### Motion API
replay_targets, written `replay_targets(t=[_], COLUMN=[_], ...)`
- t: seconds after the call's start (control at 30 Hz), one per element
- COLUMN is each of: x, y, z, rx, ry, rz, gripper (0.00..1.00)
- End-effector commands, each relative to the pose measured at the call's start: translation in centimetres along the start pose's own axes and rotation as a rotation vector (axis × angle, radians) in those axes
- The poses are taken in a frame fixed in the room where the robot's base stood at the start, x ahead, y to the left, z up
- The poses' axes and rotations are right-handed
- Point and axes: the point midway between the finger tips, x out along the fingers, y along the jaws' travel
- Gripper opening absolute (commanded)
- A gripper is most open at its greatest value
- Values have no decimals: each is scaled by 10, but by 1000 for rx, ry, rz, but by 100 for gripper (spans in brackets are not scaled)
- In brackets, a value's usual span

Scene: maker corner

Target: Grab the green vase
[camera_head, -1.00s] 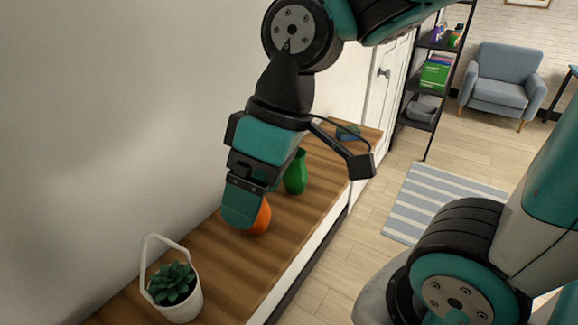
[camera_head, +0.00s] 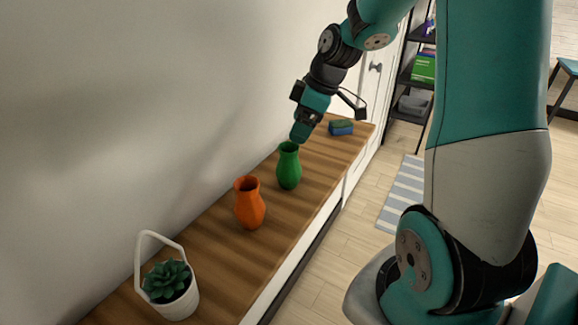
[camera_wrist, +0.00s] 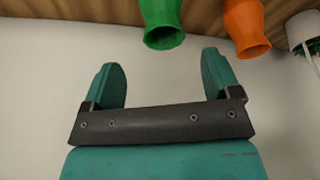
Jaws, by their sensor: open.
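The green vase (camera_head: 289,168) stands upright on the wooden top of a long cabinet, behind the orange vase in the head view. My gripper (camera_head: 301,133) is just above and behind the vase's mouth in that view, and its tip partly overlaps the far side of the rim. In the wrist view my gripper (camera_wrist: 164,82) is open with nothing between its two teal fingers. The green vase (camera_wrist: 162,22) shows there beyond the fingertips, at the top middle, its mouth toward the camera. Whether a finger touches the rim cannot be told.
An orange vase (camera_head: 249,204) stands nearer on the cabinet top (camera_head: 222,262), and a white basket with a succulent (camera_head: 172,285) is nearer still. A blue and green block (camera_head: 341,128) lies beyond the green vase. The wall (camera_head: 120,120) runs close along the left.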

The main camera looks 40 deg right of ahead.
Motion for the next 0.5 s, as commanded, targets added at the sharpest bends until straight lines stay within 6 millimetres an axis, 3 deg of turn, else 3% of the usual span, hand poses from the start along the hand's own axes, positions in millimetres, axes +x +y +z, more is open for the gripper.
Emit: replay_targets(t=[0.13, 0.5], x=[26, 61], y=[-1, -5], z=[-1, 0], rx=[-1, 1], ry=[-2, -2], rz=[-5, -6], gripper=[83, 83])
